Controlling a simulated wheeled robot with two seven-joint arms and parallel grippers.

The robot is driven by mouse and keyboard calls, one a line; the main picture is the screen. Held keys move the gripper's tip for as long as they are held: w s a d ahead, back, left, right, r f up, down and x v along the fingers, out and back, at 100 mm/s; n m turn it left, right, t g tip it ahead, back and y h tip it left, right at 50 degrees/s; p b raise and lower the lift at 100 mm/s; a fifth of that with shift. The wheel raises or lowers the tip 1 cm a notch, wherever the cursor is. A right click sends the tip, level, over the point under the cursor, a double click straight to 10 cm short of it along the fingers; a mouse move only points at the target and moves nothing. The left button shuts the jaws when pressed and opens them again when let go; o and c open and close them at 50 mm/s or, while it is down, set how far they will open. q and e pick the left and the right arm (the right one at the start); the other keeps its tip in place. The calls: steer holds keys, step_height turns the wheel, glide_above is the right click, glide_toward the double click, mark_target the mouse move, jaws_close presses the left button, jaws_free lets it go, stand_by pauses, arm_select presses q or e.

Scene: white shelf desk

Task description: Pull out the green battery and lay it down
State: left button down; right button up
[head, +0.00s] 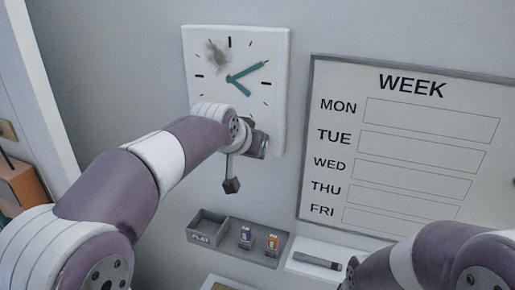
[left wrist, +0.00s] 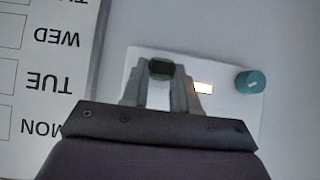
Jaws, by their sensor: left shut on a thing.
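The green battery (left wrist: 160,68) shows as a dark green end between the fingertips of my left gripper (left wrist: 160,82) in the left wrist view. The gripper is shut on it. Behind it is a white panel (left wrist: 228,105) with a small bright slot and a teal knob to the right. In the head view my left gripper (head: 258,147) is at the lower edge of the white wall clock (head: 205,95), and the battery cannot be made out there. I cannot tell how far the battery is out. My right gripper is not in view; only my right arm shows at lower right.
A grey tray (head: 208,229) below the clock has a labelled, empty left compartment and two batteries, purple (head: 246,237) and orange (head: 272,243), on the right. A white holder (head: 300,262) with a grey bar is beside it. A week board (head: 400,145) hangs at right.

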arm_select(q)
steer(key=s+a+r+b, duration=0.2)
steer(key=s+b, duration=0.1)
steer(key=s, duration=0.3)
steer(key=shift+s+a, duration=0.25)
steer(key=shift+a, duration=0.1)
stand_by(1.0)
